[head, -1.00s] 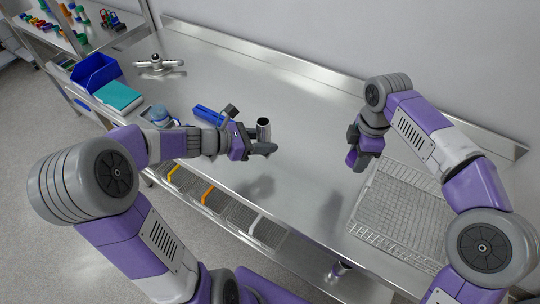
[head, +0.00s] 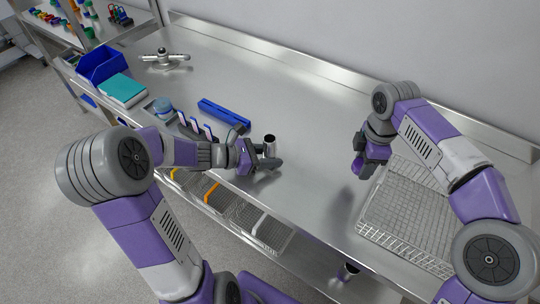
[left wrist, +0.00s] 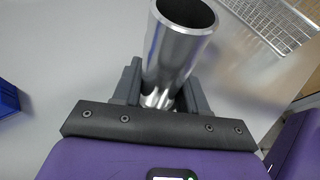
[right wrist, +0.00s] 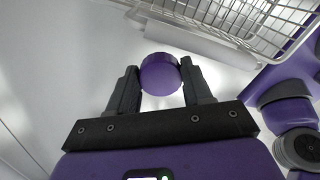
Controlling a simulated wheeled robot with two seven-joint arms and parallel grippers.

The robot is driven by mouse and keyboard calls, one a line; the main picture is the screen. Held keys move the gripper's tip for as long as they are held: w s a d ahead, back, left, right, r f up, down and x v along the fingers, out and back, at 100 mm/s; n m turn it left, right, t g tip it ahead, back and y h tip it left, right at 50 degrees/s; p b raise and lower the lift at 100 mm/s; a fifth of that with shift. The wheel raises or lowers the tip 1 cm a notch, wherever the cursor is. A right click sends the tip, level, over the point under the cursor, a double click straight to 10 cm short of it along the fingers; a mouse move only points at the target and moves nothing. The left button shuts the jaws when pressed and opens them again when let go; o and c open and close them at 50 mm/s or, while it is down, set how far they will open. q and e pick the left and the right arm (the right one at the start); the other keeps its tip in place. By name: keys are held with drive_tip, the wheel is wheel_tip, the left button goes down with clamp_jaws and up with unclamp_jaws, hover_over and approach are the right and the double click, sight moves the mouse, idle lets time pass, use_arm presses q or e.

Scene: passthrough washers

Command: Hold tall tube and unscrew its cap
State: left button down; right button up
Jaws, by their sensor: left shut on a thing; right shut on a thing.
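The tall tube (head: 269,143) is a shiny metal cylinder with an open, uncapped top. My left gripper (head: 268,163) is shut on its lower part and holds it near the front edge of the steel table. In the left wrist view the tube (left wrist: 176,50) stands between the fingers, its dark hollow mouth showing. The cap (right wrist: 160,74) is a purple disc between the fingers of my right gripper (right wrist: 161,90), which is shut on it. In the head view the purple cap (head: 357,166) shows below the right gripper, well to the right of the tube and apart from it.
A wire basket (head: 410,215) stands at the right, under my right arm. A blue rack (head: 224,112) lies behind my left gripper. A blue bin (head: 102,65), a teal box (head: 122,88) and a metal fixture (head: 165,60) are at the left. The middle of the table is clear.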

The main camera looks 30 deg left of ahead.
use_arm(q)
drive_tip(key=c, duration=0.6)
unclamp_jaws()
drive_tip(key=shift+f, duration=0.1)
